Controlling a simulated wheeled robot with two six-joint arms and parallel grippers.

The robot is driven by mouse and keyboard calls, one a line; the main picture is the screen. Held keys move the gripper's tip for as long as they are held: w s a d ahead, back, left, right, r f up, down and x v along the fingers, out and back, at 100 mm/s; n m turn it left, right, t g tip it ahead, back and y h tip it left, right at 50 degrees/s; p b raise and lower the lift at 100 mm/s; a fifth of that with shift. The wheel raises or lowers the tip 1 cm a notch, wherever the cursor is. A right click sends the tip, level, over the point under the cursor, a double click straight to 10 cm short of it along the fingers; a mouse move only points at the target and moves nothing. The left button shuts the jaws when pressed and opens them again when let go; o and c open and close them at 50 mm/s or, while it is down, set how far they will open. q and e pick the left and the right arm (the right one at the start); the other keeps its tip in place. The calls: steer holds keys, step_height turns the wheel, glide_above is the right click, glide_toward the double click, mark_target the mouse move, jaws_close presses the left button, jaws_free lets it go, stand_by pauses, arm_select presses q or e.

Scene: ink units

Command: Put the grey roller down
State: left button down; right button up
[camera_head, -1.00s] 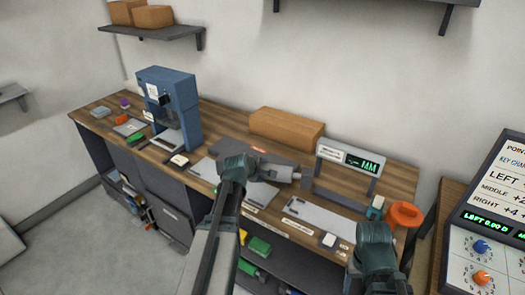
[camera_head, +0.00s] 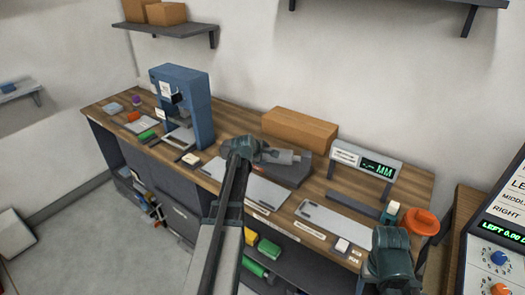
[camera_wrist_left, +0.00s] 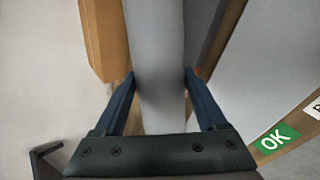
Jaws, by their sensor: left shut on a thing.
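My left gripper (camera_head: 262,154) is shut on the grey roller (camera_head: 284,157), which lies roughly level and points right, over a dark grey flat block (camera_head: 290,173) on the bench. I cannot tell whether the roller touches the block. In the left wrist view the roller (camera_wrist_left: 158,60) runs lengthwise between the two fingers. Its near end is hidden behind the gripper body. My right arm's dark wrist (camera_head: 392,255) is at the lower right; its jaws cannot be made out.
A cardboard box (camera_head: 300,130) stands behind the roller. A gauge with a green display (camera_head: 365,162) is to the right, a blue press (camera_head: 182,105) to the left. Pale plates (camera_head: 338,221) lie along the bench front. An orange round thing (camera_head: 420,222) is at the right end.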

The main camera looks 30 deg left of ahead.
arm_select(q)
steer(key=w+a, duration=0.1)
steer(key=w, duration=0.1)
steer(key=w+a, duration=0.4)
steer(key=w, duration=0.1)
steer(key=shift+f+b, duration=0.3)
steer(key=shift+f, duration=0.05)
steer(key=f+b, duration=0.3)
steer(key=shift+w+a+f+b, duration=0.25)
steer(key=shift+w+f+b, duration=0.05)
steer(key=shift+w, duration=0.05)
steer(key=shift+f, duration=0.2)
steer(key=shift+c, duration=1.1)
jaws_free()
steer(key=shift+r, duration=0.1)
